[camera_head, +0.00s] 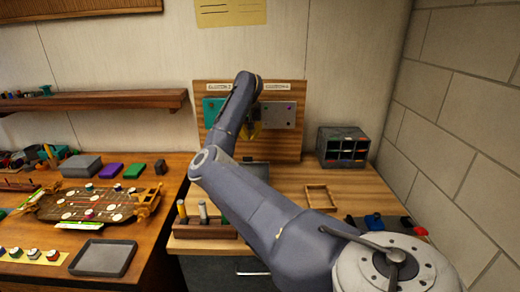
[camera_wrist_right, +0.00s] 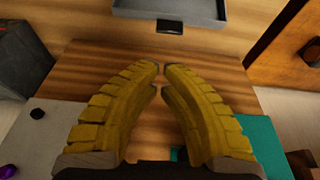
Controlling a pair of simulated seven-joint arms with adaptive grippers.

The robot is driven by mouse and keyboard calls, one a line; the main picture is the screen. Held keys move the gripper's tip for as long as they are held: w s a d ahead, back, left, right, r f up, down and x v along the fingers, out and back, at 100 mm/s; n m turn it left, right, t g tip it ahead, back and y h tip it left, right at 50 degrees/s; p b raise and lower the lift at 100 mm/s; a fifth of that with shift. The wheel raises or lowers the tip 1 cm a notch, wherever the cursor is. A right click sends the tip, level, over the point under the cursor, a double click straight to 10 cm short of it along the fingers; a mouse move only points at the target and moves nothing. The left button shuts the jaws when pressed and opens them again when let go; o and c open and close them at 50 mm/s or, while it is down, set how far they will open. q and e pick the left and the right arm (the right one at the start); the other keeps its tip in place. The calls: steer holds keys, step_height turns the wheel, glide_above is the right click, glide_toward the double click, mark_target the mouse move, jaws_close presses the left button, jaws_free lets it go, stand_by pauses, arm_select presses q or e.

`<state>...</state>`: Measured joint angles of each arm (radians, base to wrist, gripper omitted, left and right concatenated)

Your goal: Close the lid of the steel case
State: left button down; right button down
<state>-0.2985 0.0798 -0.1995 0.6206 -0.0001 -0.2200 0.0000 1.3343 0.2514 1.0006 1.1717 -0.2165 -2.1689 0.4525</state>
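The steel case (camera_head: 257,168) is a grey box on the right wooden bench, mostly hidden behind my right arm in the head view. In the right wrist view a grey, tray-like part of the case (camera_wrist_right: 190,10) shows at the top edge, with a small dark tab (camera_wrist_right: 170,27) on its near side; the rest is cut off. I cannot tell how far its lid is open. My right gripper (camera_head: 251,131) is in front of the back panel, above and behind the case. In the wrist view its yellow fingers (camera_wrist_right: 161,69) nearly meet at the tips, with nothing between. My left gripper is out of view.
A wooden panel (camera_head: 293,146) with teal and grey plates stands behind the gripper. A dark compartment organizer (camera_head: 343,147), a small wooden tray (camera_head: 320,197) and a tool rack (camera_head: 205,229) are on the bench.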

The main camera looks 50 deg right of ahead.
steer(key=shift+s+d+f, duration=0.1)
steer(key=shift+f, duration=0.25)
steer(key=x, duration=0.9)
steer(key=shift+f, duration=0.1)
